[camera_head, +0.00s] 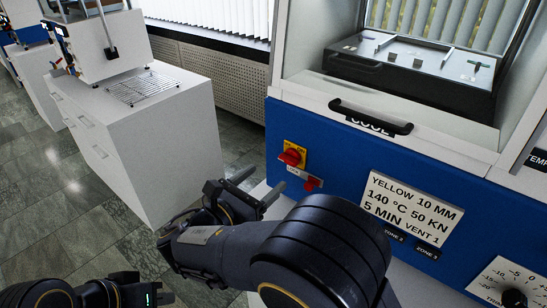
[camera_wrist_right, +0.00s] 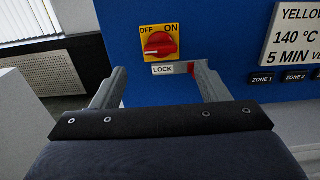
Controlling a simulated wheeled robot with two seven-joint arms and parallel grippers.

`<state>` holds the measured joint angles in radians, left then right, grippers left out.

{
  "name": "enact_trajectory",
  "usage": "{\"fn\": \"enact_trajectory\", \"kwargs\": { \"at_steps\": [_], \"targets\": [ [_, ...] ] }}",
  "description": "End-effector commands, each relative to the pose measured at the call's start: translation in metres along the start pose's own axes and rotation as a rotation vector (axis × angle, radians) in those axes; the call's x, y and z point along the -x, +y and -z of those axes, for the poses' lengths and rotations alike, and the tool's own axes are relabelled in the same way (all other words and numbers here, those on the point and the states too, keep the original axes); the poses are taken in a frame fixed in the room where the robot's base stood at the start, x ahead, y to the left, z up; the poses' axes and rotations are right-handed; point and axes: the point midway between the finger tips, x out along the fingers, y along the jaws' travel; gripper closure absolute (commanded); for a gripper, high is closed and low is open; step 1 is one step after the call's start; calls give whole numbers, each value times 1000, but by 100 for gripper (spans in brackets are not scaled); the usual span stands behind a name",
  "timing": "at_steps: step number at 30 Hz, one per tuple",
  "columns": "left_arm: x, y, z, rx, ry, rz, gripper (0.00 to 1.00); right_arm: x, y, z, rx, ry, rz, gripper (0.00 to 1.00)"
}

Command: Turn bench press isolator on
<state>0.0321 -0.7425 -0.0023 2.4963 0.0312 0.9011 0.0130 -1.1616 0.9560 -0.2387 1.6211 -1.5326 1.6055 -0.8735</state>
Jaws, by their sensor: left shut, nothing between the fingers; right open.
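The isolator is a red rotary knob (camera_head: 291,157) on a yellow plate, on the blue front panel of the bench press. In the right wrist view the knob (camera_wrist_right: 159,44) sits under the labels OFF and ON, and its handle lies roughly sideways with a pale mark at its left end. Below it is a white LOCK label (camera_wrist_right: 171,69) with a red tab (camera_wrist_right: 190,68) beside the right-hand finger. My right gripper (camera_head: 259,183) is open and empty, in front of the panel and apart from the knob. My left gripper (camera_head: 158,298) is shut and empty at the lower left.
A black handle (camera_head: 370,117) juts from the press above the panel. A sign (camera_head: 411,211) and a dial (camera_head: 512,297) are to the right of the isolator. A white cabinet (camera_head: 150,150) with a wire rack stands at left. Grey floor lies between cabinet and press.

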Motion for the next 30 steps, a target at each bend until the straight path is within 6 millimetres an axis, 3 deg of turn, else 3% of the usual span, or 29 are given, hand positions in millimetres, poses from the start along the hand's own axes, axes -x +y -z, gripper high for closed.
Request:
{"fn": "enact_trajectory", "kwargs": {
  "at_steps": [15,26,30],
  "targets": [
    [3,1,1,0,0,0,100,-69,0,0,1,-2,0,32],
    [3,1,1,0,0,0,100,-76,1,0,0,-2,-2,32],
    [3,1,1,0,0,0,100,-76,1,0,0,-1,-2,49]
  ]
}}
